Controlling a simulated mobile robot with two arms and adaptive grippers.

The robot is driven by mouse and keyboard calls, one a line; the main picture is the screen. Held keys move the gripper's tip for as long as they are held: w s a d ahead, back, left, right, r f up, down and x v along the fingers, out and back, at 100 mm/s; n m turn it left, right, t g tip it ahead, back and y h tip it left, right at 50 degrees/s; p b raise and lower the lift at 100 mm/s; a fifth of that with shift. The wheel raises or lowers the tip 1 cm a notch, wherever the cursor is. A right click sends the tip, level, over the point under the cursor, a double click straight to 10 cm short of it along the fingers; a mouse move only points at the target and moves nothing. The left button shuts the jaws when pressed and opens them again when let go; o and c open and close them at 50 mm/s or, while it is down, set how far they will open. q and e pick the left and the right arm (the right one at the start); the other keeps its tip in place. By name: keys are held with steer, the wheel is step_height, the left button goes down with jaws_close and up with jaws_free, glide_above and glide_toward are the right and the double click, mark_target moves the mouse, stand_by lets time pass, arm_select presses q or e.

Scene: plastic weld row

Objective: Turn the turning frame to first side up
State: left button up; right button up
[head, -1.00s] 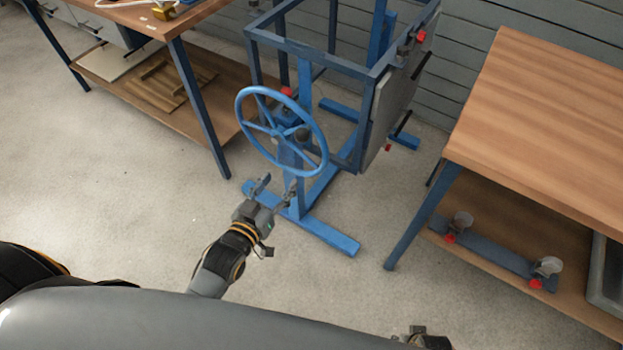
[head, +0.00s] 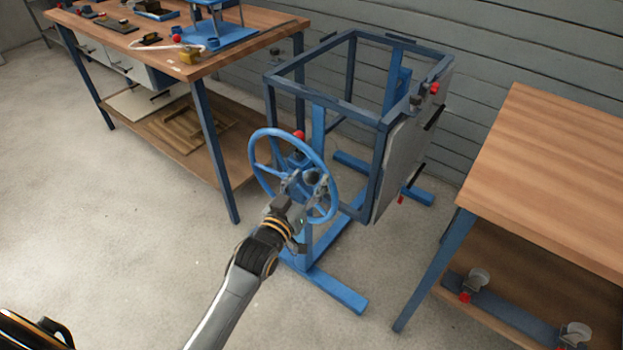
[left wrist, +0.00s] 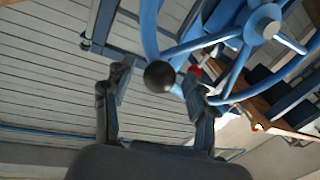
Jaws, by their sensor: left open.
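The blue turning frame (head: 375,118) is an open box frame on a floor stand, with a grey panel (head: 402,160) standing upright on its right side. Its blue handwheel (head: 256,180) faces me; the wheel also shows in the left wrist view (left wrist: 150,28). A dark round knob (left wrist: 158,77) lies between the fingers in the left wrist view. My left gripper (head: 303,188) is open in front of the wheel's lower half and hides part of it. Contact with the wheel cannot be told. My right gripper is not in view.
A wooden workbench (head: 255,30) with tools and a lower shelf stands at the back left. Another wooden table (head: 545,170) stands at the right, with a blue bar bearing casters (head: 500,308) on its shelf. The floor between them is clear in front of the stand.

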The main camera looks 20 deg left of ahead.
arm_select(q)
steer(key=shift+w+d, duration=0.15)
steer(key=shift+w, duration=0.6)
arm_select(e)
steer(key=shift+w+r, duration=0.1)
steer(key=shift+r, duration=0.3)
arm_select(q)
jaws_close()
steer(key=shift+w, duration=0.1)
